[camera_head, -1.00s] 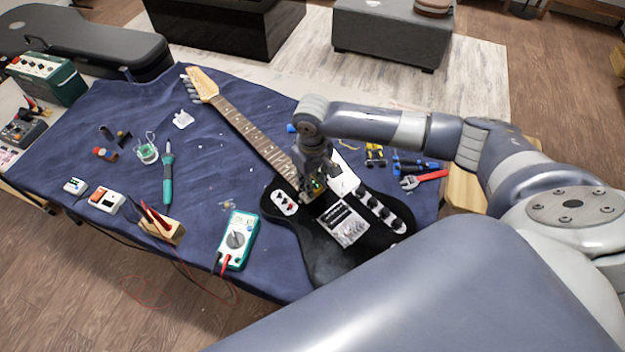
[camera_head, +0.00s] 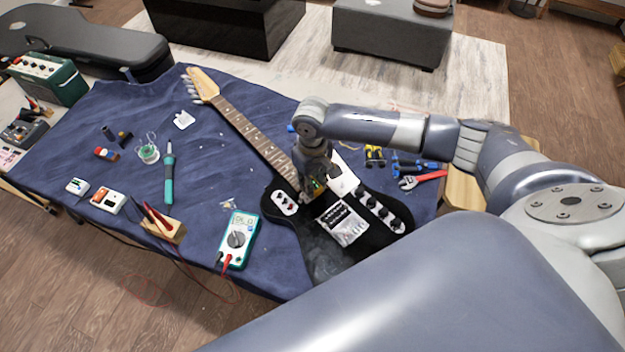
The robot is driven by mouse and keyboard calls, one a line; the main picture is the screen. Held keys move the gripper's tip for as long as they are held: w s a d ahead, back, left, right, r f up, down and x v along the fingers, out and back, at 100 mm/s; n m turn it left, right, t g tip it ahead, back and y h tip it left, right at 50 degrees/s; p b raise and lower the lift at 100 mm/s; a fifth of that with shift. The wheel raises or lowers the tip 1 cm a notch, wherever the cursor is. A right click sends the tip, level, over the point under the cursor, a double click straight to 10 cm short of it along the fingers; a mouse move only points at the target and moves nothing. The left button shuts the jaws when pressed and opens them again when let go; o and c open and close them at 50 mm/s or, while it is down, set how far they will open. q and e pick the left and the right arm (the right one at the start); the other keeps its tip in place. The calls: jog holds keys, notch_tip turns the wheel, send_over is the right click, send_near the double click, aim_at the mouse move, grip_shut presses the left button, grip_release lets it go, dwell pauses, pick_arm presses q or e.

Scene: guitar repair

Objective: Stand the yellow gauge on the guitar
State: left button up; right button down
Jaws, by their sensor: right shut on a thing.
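The black electric guitar (camera_head: 325,243) lies on the blue cloth. Its neck (camera_head: 245,130) points to the upper left. My right gripper (camera_head: 310,199) points down over the guitar body near the end of the neck. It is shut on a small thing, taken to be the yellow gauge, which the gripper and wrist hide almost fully. I cannot tell whether that thing touches the guitar. My left gripper is not in view.
A multimeter (camera_head: 238,240) lies left of the guitar body, with a soldering iron (camera_head: 169,180) farther left. Yellow-and-black items (camera_head: 375,155) and red-handled pliers (camera_head: 425,180) lie to the right. The cloth (camera_head: 215,165) left of the neck is mostly free.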

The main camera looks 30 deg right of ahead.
jog(key=shift+f, duration=0.35)
dwell(0.7)
jog(key=c, duration=1.2)
grip_release()
jog(key=shift+c, duration=0.2)
jog(key=shift+o, duration=0.6)
jog(key=o, duration=0.4)
jog(key=shift+c, duration=0.2)
jog(key=shift+r, duration=0.1)
jog(key=shift+r+p, duration=3.45)
jog(key=shift+p, duration=0.95)
